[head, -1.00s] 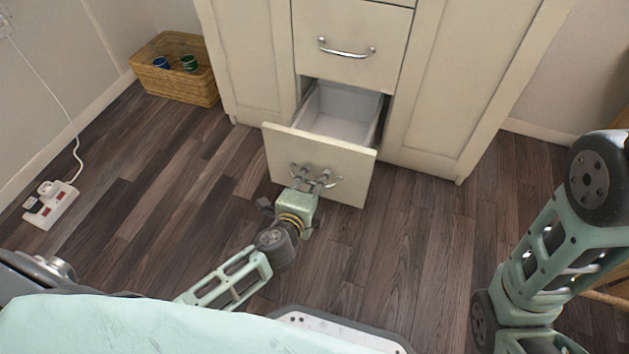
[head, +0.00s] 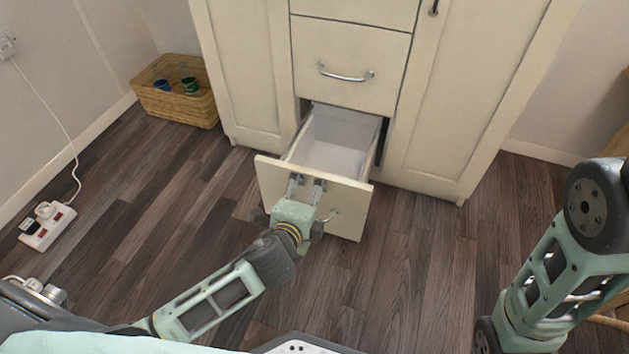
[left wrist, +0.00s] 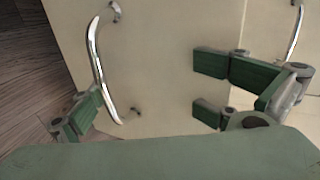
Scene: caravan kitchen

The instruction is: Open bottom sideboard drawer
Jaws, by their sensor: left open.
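The bottom drawer (head: 272,184) of the cream sideboard stands pulled out, its empty pale interior (head: 335,142) showing. My left gripper (head: 307,182) is at the drawer's front, with its fingers apart. In the left wrist view, the chrome bar handle (left wrist: 97,60) lies between the open fingers, close to the left one; I cannot tell whether they touch. Most of the handle is hidden behind the gripper in the head view. Part of my right arm is at the right; its gripper is out of view.
The drawer above (head: 350,50) is shut, with its own chrome handle (head: 345,75). A wicker basket (head: 177,104) with blue and green items stands left of the sideboard. A white power strip (head: 47,227) lies on the floor at left. The wood floor before the drawer is otherwise clear.

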